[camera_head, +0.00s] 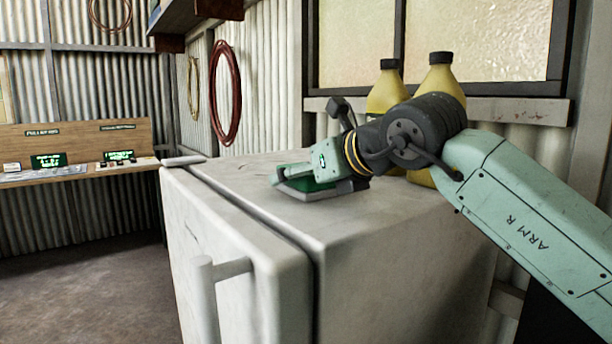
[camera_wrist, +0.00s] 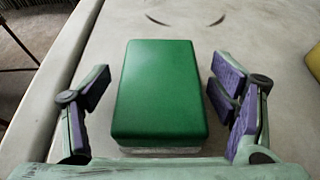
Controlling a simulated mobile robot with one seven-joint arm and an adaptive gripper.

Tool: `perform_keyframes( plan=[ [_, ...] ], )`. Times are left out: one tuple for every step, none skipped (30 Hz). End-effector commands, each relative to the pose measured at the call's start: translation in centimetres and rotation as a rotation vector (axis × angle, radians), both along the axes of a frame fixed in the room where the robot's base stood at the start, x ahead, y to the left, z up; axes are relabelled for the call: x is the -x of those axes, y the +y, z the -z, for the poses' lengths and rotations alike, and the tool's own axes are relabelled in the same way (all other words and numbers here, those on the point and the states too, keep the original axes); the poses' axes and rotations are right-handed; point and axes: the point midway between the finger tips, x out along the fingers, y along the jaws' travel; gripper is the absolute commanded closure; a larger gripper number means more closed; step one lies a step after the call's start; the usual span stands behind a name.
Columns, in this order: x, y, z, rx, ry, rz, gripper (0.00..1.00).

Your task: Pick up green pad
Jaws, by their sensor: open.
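The green pad (camera_wrist: 160,88) is a rounded green block with a pale underside, lying on top of the white cabinet. In the wrist view it sits between the two open fingers of my gripper (camera_wrist: 163,100), with a gap on both sides. In the head view my gripper (camera_head: 300,179) is low over the cabinet top, and only part of the green pad (camera_head: 310,186) shows beneath it. The rest of the pad is hidden there by the gripper. The fingers have purple inner pads and hold nothing.
The white cabinet (camera_head: 245,185) has a door with a handle (camera_head: 222,270) at its front. Two yellow bottles (camera_head: 440,75) with dark caps stand at the back, behind my arm. A small grey flat object (camera_head: 184,160) lies at the left corner. The cabinet top left of my gripper is clear.

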Motion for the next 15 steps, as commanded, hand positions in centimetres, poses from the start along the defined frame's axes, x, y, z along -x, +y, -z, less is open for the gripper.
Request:
perform_keyframes(
  plan=[
    [0.01, -0.02, 0.04, 0.000, 0.000, 0.000, 0.22],
    [0.02, -0.01, 0.03, 0.000, 0.000, 0.000, 0.22],
    [0.02, -0.01, 0.02, 0.000, 0.000, 0.000, 0.22],
    [0.02, -0.02, 0.02, 0.000, 0.000, 0.000, 0.24],
    [0.02, -0.03, 0.02, 0.000, 0.000, 0.000, 0.26],
    [0.03, -0.03, 0.02, 0.000, 0.000, 0.000, 0.29],
    [0.02, -0.03, 0.01, 0.000, 0.000, 0.000, 0.31],
    [0.03, -0.03, 0.00, 0.000, 0.000, 0.000, 0.33],
    [0.03, -0.03, 0.00, 0.000, 0.000, 0.000, 0.36],
    [0.03, -0.03, 0.00, 0.000, 0.000, 0.000, 0.38],
    [0.04, -0.04, 0.00, 0.000, 0.000, 0.000, 0.40],
    [0.04, -0.04, 0.00, 0.000, 0.000, 0.000, 0.42],
    [0.04, -0.03, -0.01, 0.000, 0.000, 0.000, 0.44],
    [0.04, -0.04, 0.00, 0.000, 0.000, 0.000, 0.46],
    [0.04, -0.04, -0.01, 0.000, 0.000, 0.000, 0.49]
  ],
)
